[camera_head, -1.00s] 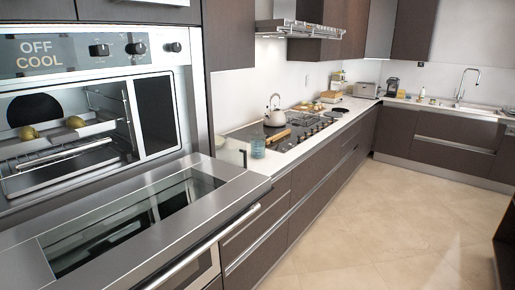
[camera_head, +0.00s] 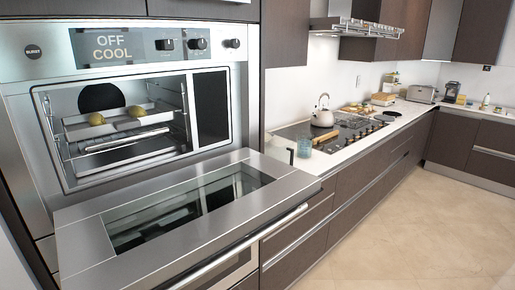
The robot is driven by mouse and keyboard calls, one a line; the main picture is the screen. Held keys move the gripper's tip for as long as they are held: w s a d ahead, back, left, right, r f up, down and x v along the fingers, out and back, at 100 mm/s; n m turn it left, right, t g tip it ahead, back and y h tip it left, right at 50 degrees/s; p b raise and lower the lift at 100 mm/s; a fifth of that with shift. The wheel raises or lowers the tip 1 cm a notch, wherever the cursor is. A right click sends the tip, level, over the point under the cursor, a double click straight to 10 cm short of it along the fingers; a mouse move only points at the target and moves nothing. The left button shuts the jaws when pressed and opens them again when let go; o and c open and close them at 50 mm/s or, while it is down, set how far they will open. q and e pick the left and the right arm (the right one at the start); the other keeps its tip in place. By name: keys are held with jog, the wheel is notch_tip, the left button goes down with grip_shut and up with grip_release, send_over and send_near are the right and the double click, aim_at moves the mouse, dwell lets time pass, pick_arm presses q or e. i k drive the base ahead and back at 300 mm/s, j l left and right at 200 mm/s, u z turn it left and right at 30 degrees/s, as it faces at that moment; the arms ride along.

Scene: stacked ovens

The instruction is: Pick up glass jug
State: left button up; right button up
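Neither of my grippers shows in the head view.
The upper oven's door (camera_head: 190,205) is open and juts out flat in front of the jug's left side. Two yellowish items (camera_head: 97,119) lie on a tray inside. A white kettle (camera_head: 322,112) stands on the stove behind the jug. The tiled floor (camera_head: 400,225) at right is clear.

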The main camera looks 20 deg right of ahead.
aim_at(305, 141)
jog(key=i+l+u, duration=0.1)
jog(key=u, duration=0.25)
jog(key=l+u, duration=0.9)
jog(key=l, duration=0.2)
jog(key=l+u, duration=0.3)
jog(key=l, duration=0.55)
jog(key=k+l+u, duration=0.15)
jog(key=l, duration=0.25)
jog(key=k+l, duration=0.1)
jog(key=l, duration=0.25)
jog(key=l+u, duration=0.15)
jog(key=l, duration=0.25)
jog(key=k+l, duration=0.2)
jog(key=l, duration=0.15)
jog(key=l+u, duration=0.05)
